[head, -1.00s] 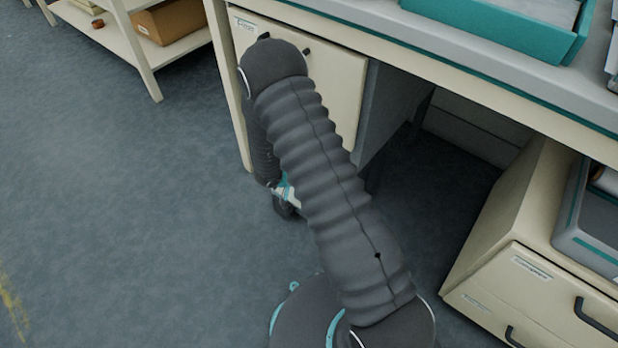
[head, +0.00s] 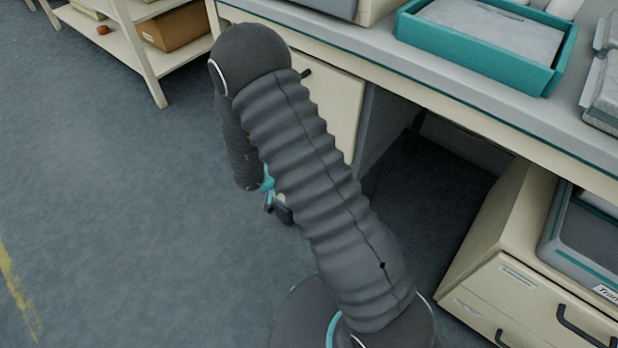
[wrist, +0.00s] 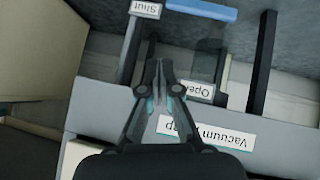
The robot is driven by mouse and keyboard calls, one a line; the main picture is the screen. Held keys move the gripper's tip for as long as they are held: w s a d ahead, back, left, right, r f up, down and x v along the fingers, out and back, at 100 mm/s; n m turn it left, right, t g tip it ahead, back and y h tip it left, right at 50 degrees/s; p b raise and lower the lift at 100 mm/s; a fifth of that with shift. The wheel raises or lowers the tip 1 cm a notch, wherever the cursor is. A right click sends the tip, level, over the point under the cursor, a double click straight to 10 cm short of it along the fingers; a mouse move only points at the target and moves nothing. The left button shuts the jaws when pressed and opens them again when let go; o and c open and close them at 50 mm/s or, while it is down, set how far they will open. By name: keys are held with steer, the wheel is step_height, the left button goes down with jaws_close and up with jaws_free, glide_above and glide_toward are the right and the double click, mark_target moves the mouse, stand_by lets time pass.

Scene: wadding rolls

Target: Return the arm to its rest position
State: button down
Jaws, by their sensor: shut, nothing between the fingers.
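My arm (head: 315,180) rises from its round base and bends over at a dark elbow (head: 250,55), with the forearm (head: 238,150) hanging down behind it. My gripper (wrist: 163,65) shows in the wrist view with its two fingers close together, shut and empty. In the head view only a small part of the gripper (head: 280,208) shows past the arm, above the floor; the rest is hidden.
A bench (head: 480,110) with a teal tray (head: 475,75) stands behind and right of my arm. A drawer cabinet (head: 520,290) is at lower right, shelves at upper left. Floor (head: 120,220) is clear at left. The wrist view shows a "Vacuum" label (wrist: 205,133) and a blue bar (wrist: 200,10).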

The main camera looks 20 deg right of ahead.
steer(key=shift+s+a+r, duration=0.25)
steer(key=shift+a+r, duration=0.05)
steer(key=shift+r, duration=0.05)
steer(key=a+f+n+y, duration=0.2)
steer(key=a+f+y, duration=0.2)
steer(key=a+y, duration=0.45)
steer(key=s+a+r+n+g+y, duration=0.1)
steer(key=s+a+r+n+y, duration=0.1)
steer(key=s+a+r, duration=0.3)
steer(key=s+a+r+n+g+y, duration=0.1)
steer(key=a+r+n+y, duration=0.15)
steer(key=r, duration=0.55)
steer(key=s+d+r+n+t+h, duration=0.1)
steer(key=s+d+r, duration=0.5)
steer(key=r, duration=0.3)
steer(key=s+d+r+n+t+h, duration=0.1)
steer(key=s+d+r, duration=0.5)
steer(key=r, duration=0.3)
steer(key=s+d+r+n+t+h, duration=0.1)
steer(key=s+d+r+t+h, duration=0.1)
steer(key=s+d+r, duration=0.4)
step_height(320, 180, up, 4)
steer(key=shift+f, duration=0.15)
